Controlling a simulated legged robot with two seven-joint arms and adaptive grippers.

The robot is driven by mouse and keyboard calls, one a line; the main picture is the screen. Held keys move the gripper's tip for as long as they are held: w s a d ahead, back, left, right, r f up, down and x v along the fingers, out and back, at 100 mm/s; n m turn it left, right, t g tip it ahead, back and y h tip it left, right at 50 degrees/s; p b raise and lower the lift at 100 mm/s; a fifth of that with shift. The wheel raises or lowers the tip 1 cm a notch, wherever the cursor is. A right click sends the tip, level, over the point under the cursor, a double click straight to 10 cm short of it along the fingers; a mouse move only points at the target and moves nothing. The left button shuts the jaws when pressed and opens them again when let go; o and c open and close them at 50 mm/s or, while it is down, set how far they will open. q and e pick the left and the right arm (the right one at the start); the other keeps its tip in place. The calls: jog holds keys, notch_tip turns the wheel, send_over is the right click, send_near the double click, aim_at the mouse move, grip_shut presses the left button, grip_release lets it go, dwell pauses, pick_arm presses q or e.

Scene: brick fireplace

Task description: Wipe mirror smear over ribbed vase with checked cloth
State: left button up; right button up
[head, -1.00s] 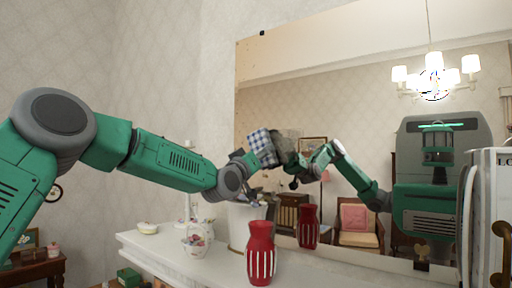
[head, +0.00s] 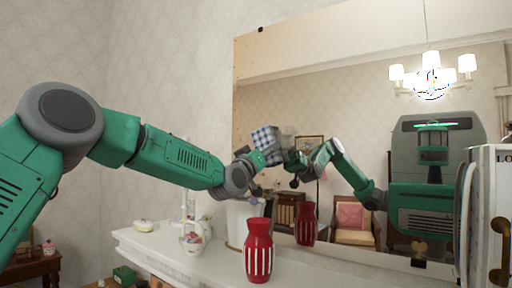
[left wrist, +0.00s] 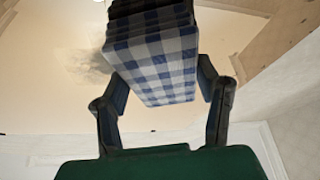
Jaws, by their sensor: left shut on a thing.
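My left gripper (head: 262,156) is shut on the blue-and-white checked cloth (head: 266,138), a folded pad held up at the mirror (head: 350,110). In the left wrist view the cloth (left wrist: 155,65) sits between the two fingers (left wrist: 160,90). A grey smear (left wrist: 88,65) shows just left of the cloth there, partly hidden behind it. In the head view a greyish patch (head: 286,142) lies right of the cloth. I cannot tell whether the cloth touches the glass. The red ribbed vase (head: 258,250) with white stripes stands upright below. My right gripper is out of view.
A white mantel shelf (head: 205,265) runs under the mirror. A white cabinet-like object (head: 490,220) fills the right edge.

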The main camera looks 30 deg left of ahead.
pick_arm(q)
jog(key=shift+s+d+r+b, duration=0.1)
jog(key=shift+d+b, duration=0.15)
jog(key=shift+d, duration=1.05)
jog(key=shift+s+d+b, duration=0.1)
jog(key=shift+d+b, duration=0.1)
jog(key=shift+d, duration=1.5)
